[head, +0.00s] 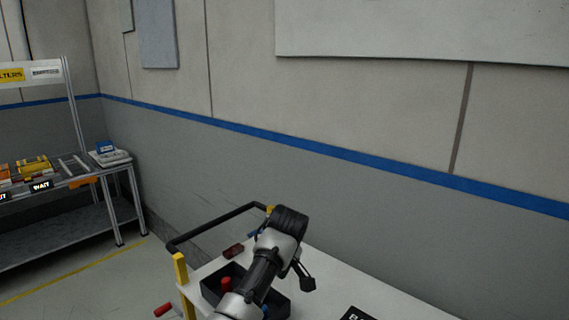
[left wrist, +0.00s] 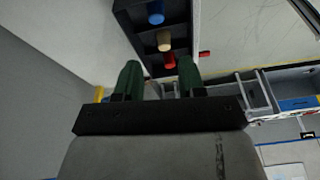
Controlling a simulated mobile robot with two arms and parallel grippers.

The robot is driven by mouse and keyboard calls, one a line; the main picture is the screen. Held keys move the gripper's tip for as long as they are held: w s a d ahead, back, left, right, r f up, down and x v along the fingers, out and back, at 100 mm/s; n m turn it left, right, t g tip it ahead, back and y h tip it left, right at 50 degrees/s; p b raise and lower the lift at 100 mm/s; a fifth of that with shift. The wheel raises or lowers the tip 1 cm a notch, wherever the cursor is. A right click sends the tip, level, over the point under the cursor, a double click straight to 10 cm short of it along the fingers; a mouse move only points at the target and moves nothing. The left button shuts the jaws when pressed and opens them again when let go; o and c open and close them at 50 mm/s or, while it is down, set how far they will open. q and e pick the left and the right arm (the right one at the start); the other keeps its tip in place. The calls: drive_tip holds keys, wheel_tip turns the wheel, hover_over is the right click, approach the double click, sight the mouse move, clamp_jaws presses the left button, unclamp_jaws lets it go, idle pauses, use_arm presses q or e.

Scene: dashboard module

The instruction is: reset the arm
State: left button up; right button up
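My left gripper (left wrist: 158,78) shows in the left wrist view with its two green fingers apart and nothing between them. Beyond the fingertips is a black tray (left wrist: 123,18) with a blue, a tan and a red cylinder in separate compartments. In the head view, one grey and black arm of mine (head: 262,265) reaches up from the bottom edge over the table and hides part of the black tray (head: 211,292). A red cylinder (head: 227,284) shows in that tray. Fingers cannot be made out clearly there. My right gripper is not in view.
The white table (head: 385,301) has a black rail (head: 215,227) with yellow posts at its end. A dark red piece (head: 233,250) lies on it. A red cylinder (head: 163,309) shows low beside the table. A shelf rack (head: 100,165) with boxes stands left; a wall rises behind.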

use_arm(q)
drive_tip(key=s+a+f+m+h, duration=0.1)
drive_tip(key=s+a+f+m, duration=0.1)
drive_tip(key=s+a+f, duration=0.5)
drive_tip(key=s+a+f+m+h, duration=0.1)
drive_tip(key=s+a+f+m, duration=0.15)
drive_tip(key=s+f, duration=0.7)
drive_tip(key=s+a+r+m+t, duration=0.1)
drive_tip(key=s+a+m, duration=0.25)
drive_tip(key=s, duration=0.85)
drive_tip(key=s+a+r+m, duration=0.15)
drive_tip(key=s+a, duration=0.35)
drive_tip(key=s, duration=0.7)
wheel_tip(320, 180, down, 26)
drive_tip(key=s+g, duration=0.1)
drive_tip(key=s+a+f+g, duration=0.1)
drive_tip(key=s+a+f, duration=0.1)
drive_tip(key=s+f, duration=1.4)
drive_tip(key=shift+s+a+f+m, duration=0.15)
drive_tip(key=shift+s+a+m, duration=0.05)
drive_tip(key=shift+a+m, duration=0.2)
